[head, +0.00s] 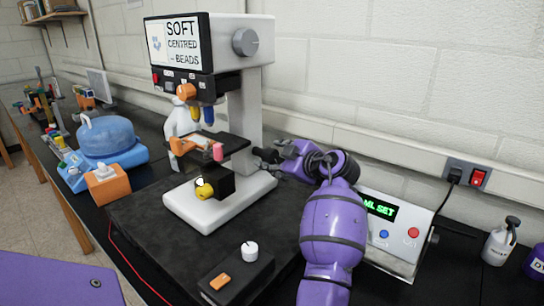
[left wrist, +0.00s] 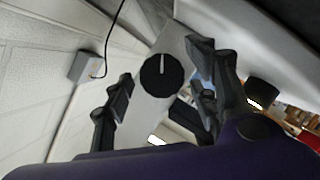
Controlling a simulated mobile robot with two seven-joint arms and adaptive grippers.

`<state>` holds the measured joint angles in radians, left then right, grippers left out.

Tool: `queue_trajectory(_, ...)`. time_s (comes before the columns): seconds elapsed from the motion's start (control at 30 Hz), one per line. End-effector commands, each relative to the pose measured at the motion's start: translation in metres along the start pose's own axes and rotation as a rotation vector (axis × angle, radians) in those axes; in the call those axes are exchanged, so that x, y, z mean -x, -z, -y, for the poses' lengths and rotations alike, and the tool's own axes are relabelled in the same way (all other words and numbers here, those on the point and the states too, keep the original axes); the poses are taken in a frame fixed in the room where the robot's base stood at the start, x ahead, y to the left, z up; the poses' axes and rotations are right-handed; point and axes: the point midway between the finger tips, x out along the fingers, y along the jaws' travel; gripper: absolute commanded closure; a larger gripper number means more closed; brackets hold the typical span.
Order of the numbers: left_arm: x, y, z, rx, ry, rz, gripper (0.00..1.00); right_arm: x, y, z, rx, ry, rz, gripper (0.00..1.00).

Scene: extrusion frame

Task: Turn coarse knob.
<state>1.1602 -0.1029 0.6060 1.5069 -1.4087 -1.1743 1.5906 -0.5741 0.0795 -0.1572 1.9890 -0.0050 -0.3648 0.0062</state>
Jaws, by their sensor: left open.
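The microscope (head: 250,110) is white and grey, with a sign on its head and a grey round knob (head: 245,42) high on its right side. In the left wrist view a dark round knob (left wrist: 149,76) with a white line pointing up sits on a pale upright face. My left gripper (head: 262,154) is beside the lower column, at its right. In the left wrist view the open fingers of my left gripper (left wrist: 163,88) stand on either side of the dark knob, with no clear contact. My right gripper is out of view.
A control box (head: 401,238) with a green display stands right of my arm, near a wall socket with a red switch (head: 478,179). A white bottle (head: 500,243) stands far right. A dark block with a white knob (head: 249,251) lies in front. A blue-domed device (head: 107,137) is left.

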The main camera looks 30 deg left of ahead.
Motion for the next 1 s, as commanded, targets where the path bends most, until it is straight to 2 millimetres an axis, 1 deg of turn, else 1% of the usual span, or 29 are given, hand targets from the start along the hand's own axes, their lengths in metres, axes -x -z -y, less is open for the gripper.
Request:
queue_trajectory(0.03, 0.011, -0.002, 0.0, 0.001, -0.002, 0.004, 0.47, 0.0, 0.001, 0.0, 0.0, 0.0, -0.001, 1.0)
queue_trajectory(0.2, 0.049, -0.002, 0.0, 0.001, -0.002, 0.005, 0.47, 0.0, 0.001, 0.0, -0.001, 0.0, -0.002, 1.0)
queue_trajectory(0.3, 0.069, -0.001, -0.001, 0.001, -0.002, 0.004, 0.47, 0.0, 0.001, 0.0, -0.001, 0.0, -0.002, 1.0)
queue_trajectory(0.43, 0.088, -0.001, -0.001, 0.001, -0.002, 0.003, 0.47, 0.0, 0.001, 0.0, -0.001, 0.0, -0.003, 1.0)
queue_trajectory(0.5, 0.095, 0.0, -0.001, 0.001, -0.002, 0.002, 0.47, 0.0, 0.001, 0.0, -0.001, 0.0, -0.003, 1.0)
queue_trajectory(0.63, 0.101, 0.0, -0.001, 0.0, -0.001, 0.002, 0.47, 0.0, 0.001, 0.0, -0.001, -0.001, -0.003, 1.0)
queue_trajectory(1.0, 0.102, 0.0, -0.001, 0.001, -0.001, 0.001, 0.47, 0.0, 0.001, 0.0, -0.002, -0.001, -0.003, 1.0)
